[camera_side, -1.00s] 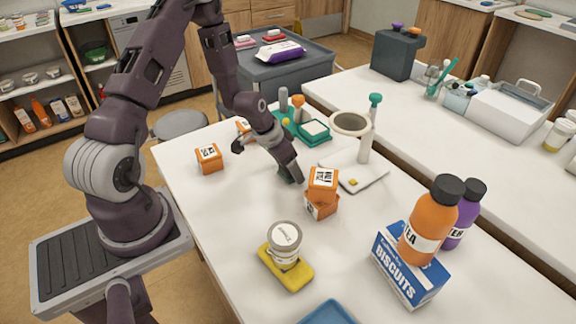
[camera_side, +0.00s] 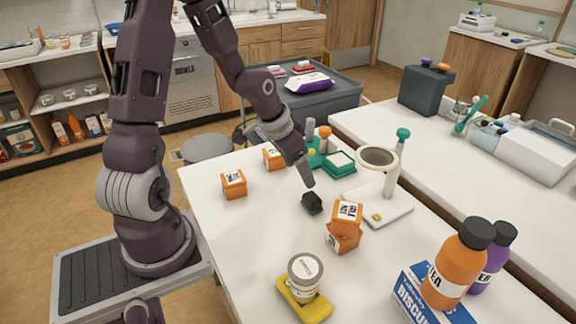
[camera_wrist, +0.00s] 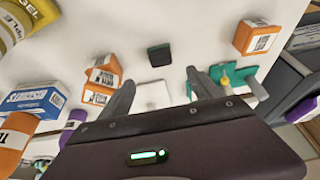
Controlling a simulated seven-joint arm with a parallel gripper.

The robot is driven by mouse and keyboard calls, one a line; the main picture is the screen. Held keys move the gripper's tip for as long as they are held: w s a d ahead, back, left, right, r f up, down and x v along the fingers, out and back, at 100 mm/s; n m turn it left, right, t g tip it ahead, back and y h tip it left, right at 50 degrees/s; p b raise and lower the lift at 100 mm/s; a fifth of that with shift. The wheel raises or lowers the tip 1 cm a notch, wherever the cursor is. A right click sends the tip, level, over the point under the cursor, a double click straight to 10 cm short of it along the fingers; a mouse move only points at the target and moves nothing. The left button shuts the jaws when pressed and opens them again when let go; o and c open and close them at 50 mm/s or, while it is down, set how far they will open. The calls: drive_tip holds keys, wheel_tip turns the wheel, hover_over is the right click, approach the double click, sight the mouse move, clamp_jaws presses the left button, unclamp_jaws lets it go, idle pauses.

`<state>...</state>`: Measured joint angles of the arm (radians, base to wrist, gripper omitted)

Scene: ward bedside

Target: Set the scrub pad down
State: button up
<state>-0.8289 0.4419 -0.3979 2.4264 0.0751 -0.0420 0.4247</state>
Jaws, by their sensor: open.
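The scrub pad, a small dark block with a hint of green (camera_side: 312,202), rests on the white table, left of the stacked orange boxes. It also shows in the wrist view (camera_wrist: 160,55), lying clear beyond my fingers. My gripper (camera_side: 307,183) is just above and behind the pad, apart from it. In the wrist view its two fingers (camera_wrist: 160,90) are spread with nothing held between them.
Two stacked orange boxes (camera_side: 345,225) stand close to the pad's right. A ring-topped stand (camera_side: 379,158) and green tray (camera_side: 340,164) are behind. Bare table lies left of the pad.

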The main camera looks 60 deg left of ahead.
drive_tip(key=s+d+r+y, duration=0.1)
drive_tip(key=s+d+r, duration=0.25)
drive_tip(key=r, duration=0.25)
drive_tip(key=s+d+r, duration=0.3)
drive_tip(key=d+r, duration=0.1)
drive_tip(key=r, duration=0.2)
drive_tip(key=s+d+r, duration=0.3)
drive_tip(key=s, duration=0.3)
drive_tip(key=s+d+r+t+h, duration=0.1)
drive_tip(key=s+d+r, duration=0.1)
drive_tip(key=s, duration=0.4)
drive_tip(key=shift+d+r, duration=0.4)
drive_tip(key=shift+r, duration=0.05)
